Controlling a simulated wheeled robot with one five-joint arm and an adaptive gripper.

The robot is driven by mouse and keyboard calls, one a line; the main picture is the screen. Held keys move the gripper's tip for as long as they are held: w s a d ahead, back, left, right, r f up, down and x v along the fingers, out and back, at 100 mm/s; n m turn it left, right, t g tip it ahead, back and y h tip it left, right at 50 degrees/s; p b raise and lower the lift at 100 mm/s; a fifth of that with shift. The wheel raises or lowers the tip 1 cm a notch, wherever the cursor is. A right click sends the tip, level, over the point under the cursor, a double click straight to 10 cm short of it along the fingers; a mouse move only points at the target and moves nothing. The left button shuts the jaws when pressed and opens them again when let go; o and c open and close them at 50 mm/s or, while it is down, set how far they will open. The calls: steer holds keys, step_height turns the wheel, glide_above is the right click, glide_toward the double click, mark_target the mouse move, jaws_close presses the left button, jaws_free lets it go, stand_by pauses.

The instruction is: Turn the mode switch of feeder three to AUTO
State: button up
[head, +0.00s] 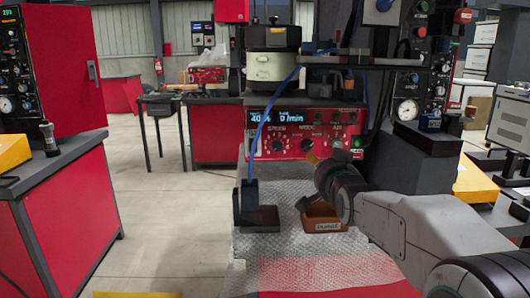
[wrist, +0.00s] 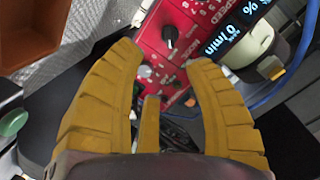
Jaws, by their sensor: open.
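The red feeder panel (head: 290,135) in the head view has a lit blue display and black knobs under printed labels. The mode switch (head: 307,146) is the knob under the MODE label. In the wrist view a black knob (wrist: 170,36), which looks like this switch, lies ahead of and between the fingertips. Its pointer setting is too small to read. My gripper (head: 312,160) is in front of the panel's lower edge. In the wrist view my gripper (wrist: 168,55) has its yellow fingers spread, with nothing held. The feeder's number is not readable.
A pale bowl unit (head: 272,66) stands above the panel. A blue cable (head: 262,120) hangs in front of the panel's left side. An orange bin (head: 322,218) sits below on the metal plate. A black gauge column (head: 408,95) stands at the right. Open floor lies left.

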steer(key=s+r+n+g+p, duration=0.2)
steer(key=s+g+p, duration=0.2)
steer(key=s+p, duration=0.4)
steer(key=s+r+n+g+p, duration=0.1)
steer(key=s+n+g+p, duration=0.2)
steer(key=s+p, duration=0.6)
steer(key=s+r+n+g+p, duration=0.2)
steer(key=s+g+p, duration=0.3)
steer(key=s, duration=1.6)
steer(key=n+p, duration=0.1)
steer(key=p, duration=0.2)
steer(key=shift+s+r+g, duration=0.35)
steer(key=shift+g, duration=0.05)
steer(key=shift+a, duration=0.1)
